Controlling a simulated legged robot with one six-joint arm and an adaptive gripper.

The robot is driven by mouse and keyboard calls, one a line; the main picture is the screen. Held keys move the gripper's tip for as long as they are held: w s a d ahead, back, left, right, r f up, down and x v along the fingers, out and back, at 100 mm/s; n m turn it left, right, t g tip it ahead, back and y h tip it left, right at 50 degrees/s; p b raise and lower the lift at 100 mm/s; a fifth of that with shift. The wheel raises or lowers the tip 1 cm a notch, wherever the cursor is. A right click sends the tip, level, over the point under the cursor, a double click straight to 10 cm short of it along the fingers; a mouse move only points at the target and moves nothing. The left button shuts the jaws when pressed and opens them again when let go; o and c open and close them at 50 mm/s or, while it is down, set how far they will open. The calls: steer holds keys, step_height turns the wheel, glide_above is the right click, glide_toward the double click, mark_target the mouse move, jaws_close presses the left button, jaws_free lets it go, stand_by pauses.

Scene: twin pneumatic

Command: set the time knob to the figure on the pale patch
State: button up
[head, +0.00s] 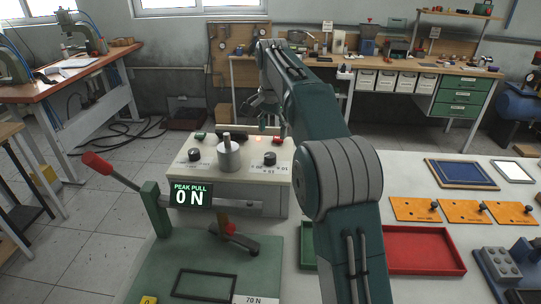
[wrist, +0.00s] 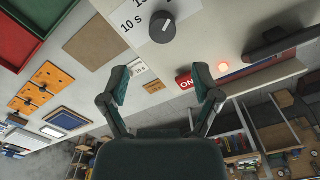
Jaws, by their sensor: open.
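The time knob (wrist: 162,28) is a round black knob on the pale top of the machine box, at the top of the wrist view. Figures in seconds are printed beside it, one reading 10 s; its pointer direction is unclear. It is likely the right-hand black knob (head: 270,158) in the head view. A small pale patch (wrist: 138,68) with dark print shows near the left finger in the wrist view; its figure is too small to read surely. My gripper (wrist: 160,80) is open and empty, apart from the knob. In the head view my gripper (head: 265,108) is above the box's far side.
A metal cylinder (head: 229,155) stands between the knobs, with another black knob (head: 195,155) left. A red ON switch (wrist: 186,82) and glowing lamp (wrist: 223,67) are near. A lever press (head: 150,190) stands in front. Red tray (head: 420,250) and orange plates (head: 460,211) lie right.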

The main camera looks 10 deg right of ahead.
mark_target(270, 155)
steer(key=f, duration=0.4)
steer(key=a+f, duration=0.1)
steer(key=f, duration=0.2)
steer(key=shift+d+f, duration=0.25)
steer(key=shift+f, duration=0.4)
steer(key=shift+a, duration=0.15)
jaws_close()
